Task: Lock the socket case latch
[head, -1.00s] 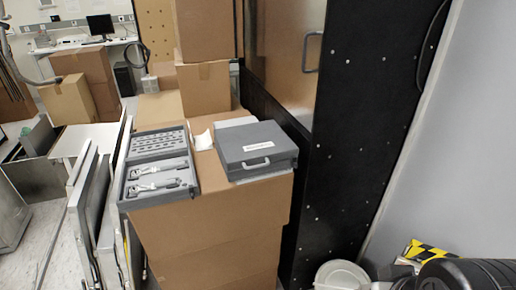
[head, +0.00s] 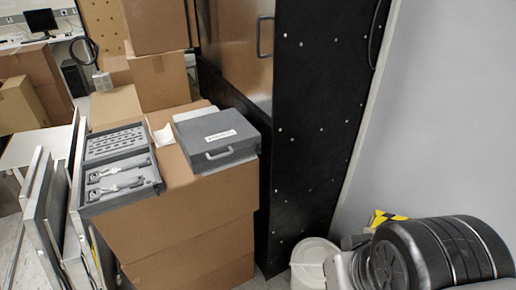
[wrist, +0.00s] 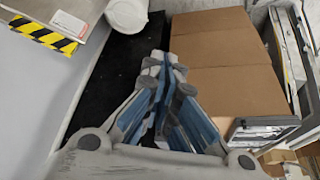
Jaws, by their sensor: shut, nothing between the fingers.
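A closed grey case (head: 205,140) with a white label and a front handle lies on a tall cardboard box in the head view. Beside it on the left lies an open grey tool tray (head: 82,210) with a holed panel and metal tools. I cannot tell from the labels which is the socket case, and no latch can be made out. My gripper (wrist: 163,62) shows in the wrist view, fingertips together and empty, apart from both. Part of a grey tray (wrist: 262,130) shows at that view's lower right. The head view shows only my arm.
The cardboard box (head: 195,225) stands against a black cabinet (head: 315,120). A white bucket (head: 312,252) stands on the floor near my arm. Flat panels (head: 38,205) lean at the left, and more boxes (head: 160,85) stack behind. A grey wall closes the right side.

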